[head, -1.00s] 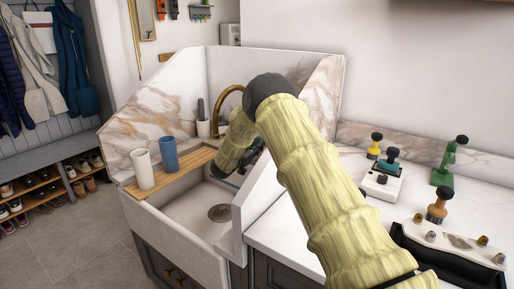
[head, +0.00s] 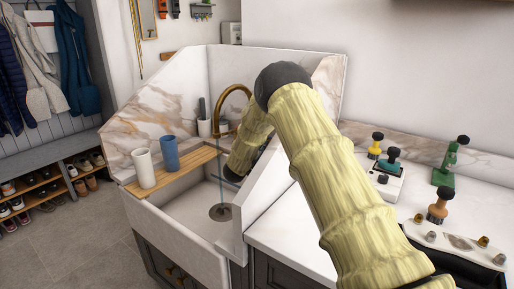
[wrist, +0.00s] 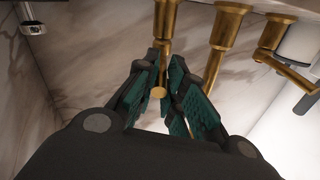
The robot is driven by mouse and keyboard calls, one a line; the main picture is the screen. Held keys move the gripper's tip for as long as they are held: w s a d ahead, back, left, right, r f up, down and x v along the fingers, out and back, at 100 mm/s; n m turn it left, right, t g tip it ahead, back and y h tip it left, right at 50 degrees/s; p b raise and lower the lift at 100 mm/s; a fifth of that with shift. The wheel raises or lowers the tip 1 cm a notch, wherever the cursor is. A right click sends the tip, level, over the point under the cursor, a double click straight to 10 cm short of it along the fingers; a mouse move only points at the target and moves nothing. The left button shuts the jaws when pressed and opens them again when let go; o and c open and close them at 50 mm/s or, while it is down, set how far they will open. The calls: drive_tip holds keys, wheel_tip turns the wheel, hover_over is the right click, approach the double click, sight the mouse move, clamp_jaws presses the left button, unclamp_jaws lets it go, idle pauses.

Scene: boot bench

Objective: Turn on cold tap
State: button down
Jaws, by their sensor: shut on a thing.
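The brass tap (head: 231,92) stands at the back of the sink, its curved spout partly hidden by my arm. A thin stream of water (head: 221,170) falls from it toward the drain. In the wrist view, my gripper (wrist: 163,90) has its teal-padded fingers around the left brass tap handle (wrist: 162,62), whose round end shows between them. The brass column of the spout (wrist: 226,35) is just right of the fingers. A second handle (wrist: 270,42) with a small red mark is farther right. My gripper is mostly hidden behind my arm in the head view.
The white sink (head: 185,235) has high marbled walls close around my arm. A wooden board (head: 190,165) across it carries a white cup (head: 143,167) and a blue cup (head: 169,153). The right counter (head: 270,232) holds stampers and a white box (head: 385,182).

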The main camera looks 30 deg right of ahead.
drive_tip(key=shift+r, duration=0.1)
drive_tip(key=c, duration=1.5)
unclamp_jaws()
drive_tip(key=shift+o, duration=0.2)
drive_tip(key=shift+s+a, duration=0.3)
drive_tip(key=shift+a, duration=0.15)
drive_tip(key=v, duration=1.1)
